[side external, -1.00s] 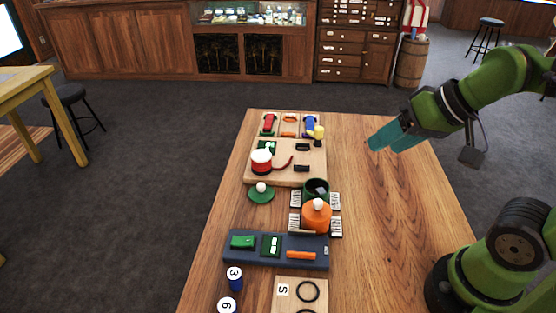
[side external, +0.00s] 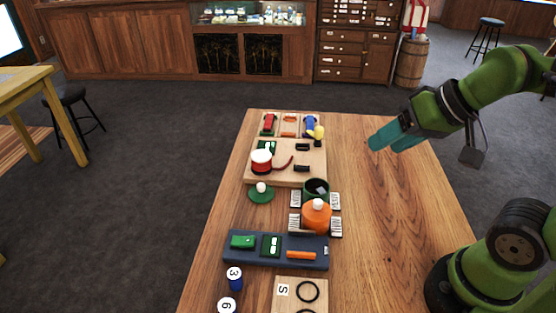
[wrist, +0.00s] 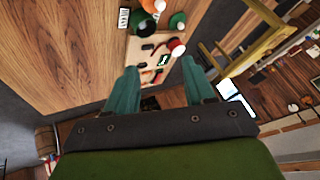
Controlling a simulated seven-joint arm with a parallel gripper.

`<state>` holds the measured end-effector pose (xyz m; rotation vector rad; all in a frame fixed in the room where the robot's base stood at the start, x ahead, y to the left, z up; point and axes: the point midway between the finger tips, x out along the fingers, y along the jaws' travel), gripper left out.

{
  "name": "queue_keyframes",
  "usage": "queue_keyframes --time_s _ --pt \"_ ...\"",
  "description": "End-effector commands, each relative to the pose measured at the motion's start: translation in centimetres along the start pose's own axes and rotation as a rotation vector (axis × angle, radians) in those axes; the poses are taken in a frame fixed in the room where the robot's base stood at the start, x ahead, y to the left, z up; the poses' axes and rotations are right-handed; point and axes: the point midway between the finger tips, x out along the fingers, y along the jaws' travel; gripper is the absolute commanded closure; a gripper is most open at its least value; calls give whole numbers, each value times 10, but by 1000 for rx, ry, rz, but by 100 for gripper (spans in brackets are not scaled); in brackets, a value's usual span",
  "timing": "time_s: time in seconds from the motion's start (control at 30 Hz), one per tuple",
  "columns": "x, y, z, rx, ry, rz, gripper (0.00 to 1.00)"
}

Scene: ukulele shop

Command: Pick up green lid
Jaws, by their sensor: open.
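The green lid (side external: 261,193) is a flat disc with a white knob. It lies on the wooden table, left of the open dark-green pot (side external: 317,188). The lid also shows near the top of the wrist view (wrist: 178,21). My gripper (side external: 385,143) has teal fingers and hangs above the right side of the table, well apart from the lid. In the wrist view, its two fingers (wrist: 160,78) are spread with nothing between them.
A wooden board with a red pot (side external: 262,161) lies behind the lid. A dark tray (side external: 275,263) lies in front. The table's right side is clear.

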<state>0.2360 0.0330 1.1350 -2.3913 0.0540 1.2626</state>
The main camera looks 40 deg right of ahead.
Motion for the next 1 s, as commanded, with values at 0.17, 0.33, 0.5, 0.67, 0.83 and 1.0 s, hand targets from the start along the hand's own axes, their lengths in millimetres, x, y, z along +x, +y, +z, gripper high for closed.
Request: queue_keyframes --time_s 0.17,0.33,0.5,0.67,0.83,1.0 --pt "0 0 0 0 0 0 46" --pt "0 0 0 0 0 0 22" --pt "0 0 0 0 0 0 0" --pt "0 0 0 0 0 0 0" --pt "14 -2 6 -9 -63 11 0" --pt "41 -19 -17 -37 -175 40 0"
